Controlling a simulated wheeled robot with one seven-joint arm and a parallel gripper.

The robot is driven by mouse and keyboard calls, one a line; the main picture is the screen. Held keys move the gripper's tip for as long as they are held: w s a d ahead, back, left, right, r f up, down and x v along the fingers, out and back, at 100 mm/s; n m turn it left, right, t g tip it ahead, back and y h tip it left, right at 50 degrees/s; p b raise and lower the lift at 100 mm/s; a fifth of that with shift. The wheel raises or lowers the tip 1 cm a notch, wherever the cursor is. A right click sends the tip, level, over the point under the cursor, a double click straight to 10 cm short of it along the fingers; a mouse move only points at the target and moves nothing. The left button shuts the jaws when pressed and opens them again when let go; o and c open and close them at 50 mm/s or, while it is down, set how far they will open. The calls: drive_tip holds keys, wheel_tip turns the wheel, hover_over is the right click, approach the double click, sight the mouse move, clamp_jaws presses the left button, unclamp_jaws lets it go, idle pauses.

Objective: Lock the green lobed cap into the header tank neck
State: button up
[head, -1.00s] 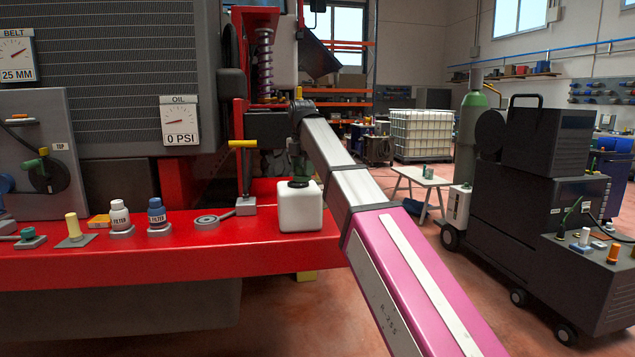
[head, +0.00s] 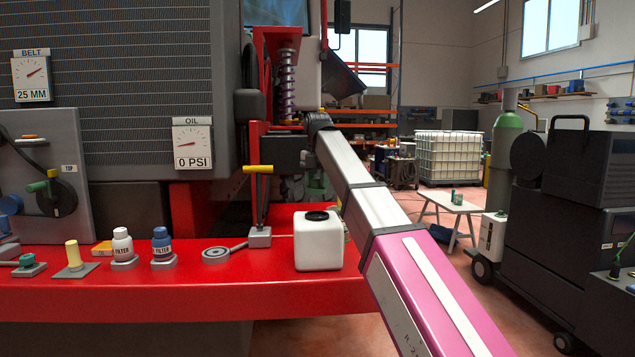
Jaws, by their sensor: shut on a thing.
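The header tank (head: 319,246) is a white box standing upright on the red ledge, near its right end. Its dark round neck (head: 317,216) is on top, and no cap shows on it. My gripper (head: 315,170) is above the tank at the end of my arm, small and partly lost against the dark parts behind. A gap shows between cap and neck. The cap's lobes are too small to make out.
A yellow-topped lever (head: 258,190) stands close left of the tank. Filters (head: 162,246), a yellow peg (head: 73,254) and a green-topped fitting (head: 29,262) sit farther left on the ledge (head: 200,290). A black machine (head: 560,220) stands at right on the floor.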

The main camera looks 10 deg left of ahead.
drive_tip(key=shift+f, duration=0.2)
drive_tip(key=shift+f, duration=2.75)
drive_tip(key=shift+o, duration=0.3)
drive_tip(key=shift+f, duration=1.15)
